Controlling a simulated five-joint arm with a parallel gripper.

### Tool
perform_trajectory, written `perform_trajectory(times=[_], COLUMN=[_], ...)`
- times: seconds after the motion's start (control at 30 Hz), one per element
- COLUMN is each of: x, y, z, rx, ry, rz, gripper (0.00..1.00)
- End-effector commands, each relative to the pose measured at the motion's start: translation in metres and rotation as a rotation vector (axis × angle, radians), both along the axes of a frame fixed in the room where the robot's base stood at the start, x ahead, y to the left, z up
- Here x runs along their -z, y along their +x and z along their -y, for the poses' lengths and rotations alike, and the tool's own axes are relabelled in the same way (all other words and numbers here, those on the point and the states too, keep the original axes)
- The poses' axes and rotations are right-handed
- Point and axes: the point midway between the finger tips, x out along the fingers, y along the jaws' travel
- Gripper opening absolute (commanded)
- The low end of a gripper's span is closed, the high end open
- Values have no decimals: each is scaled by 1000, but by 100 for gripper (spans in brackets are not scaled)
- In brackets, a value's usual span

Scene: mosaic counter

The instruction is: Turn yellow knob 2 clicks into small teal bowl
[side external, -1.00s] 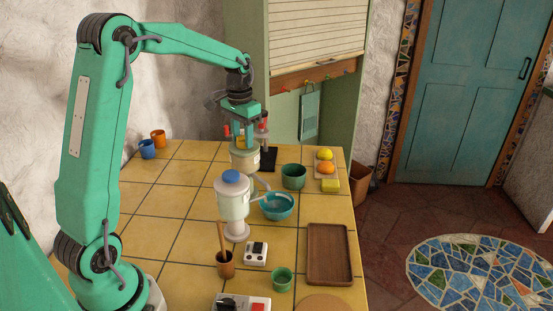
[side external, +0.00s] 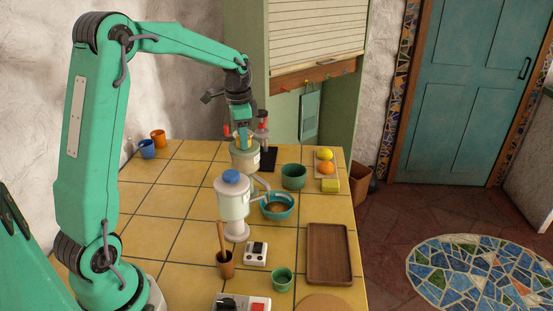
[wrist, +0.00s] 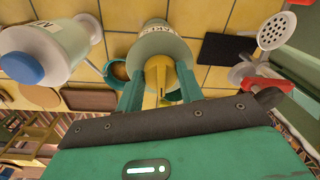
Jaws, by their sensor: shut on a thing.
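My gripper (side external: 242,138) points down on top of the far dispenser (side external: 243,163), a pale green canister with a spout on its right. In the wrist view the gripper (wrist: 160,88) has its two teal fingers on either side of the yellow knob (wrist: 157,68) and is shut on it. The dispenser (wrist: 160,40) shows a partly hidden label there. The small teal bowl (side external: 290,213) stands below the spout and holds something brown. The bowl also shows in the wrist view (wrist: 108,78), partly hidden by a finger.
A second dispenser with a blue knob (side external: 231,176) stands nearer. A green bowl (side external: 293,177) stands behind the teal bowl. A red-knobbed device (side external: 262,124) is close behind my gripper. A wooden tray (side external: 328,270) lies front right. The left tiles are mostly clear.

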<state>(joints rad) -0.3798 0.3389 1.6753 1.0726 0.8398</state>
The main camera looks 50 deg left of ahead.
Motion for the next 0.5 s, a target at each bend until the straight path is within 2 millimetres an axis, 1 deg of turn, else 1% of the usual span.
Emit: perform_trajectory(times=[0.03,0.27,0.3,0.37,0.4,0.5], x=[0,0,0,0,0,0], y=[0,-1,-1,-1,-1,-1], z=[3,4,4,3,3,2], rx=[7,6,6,5,5,3], ry=[-1,-2,-2,-2,-2,-2], rz=[-4,-6,-6,-6,-6,-5], gripper=[14,14,45,57,59,59])
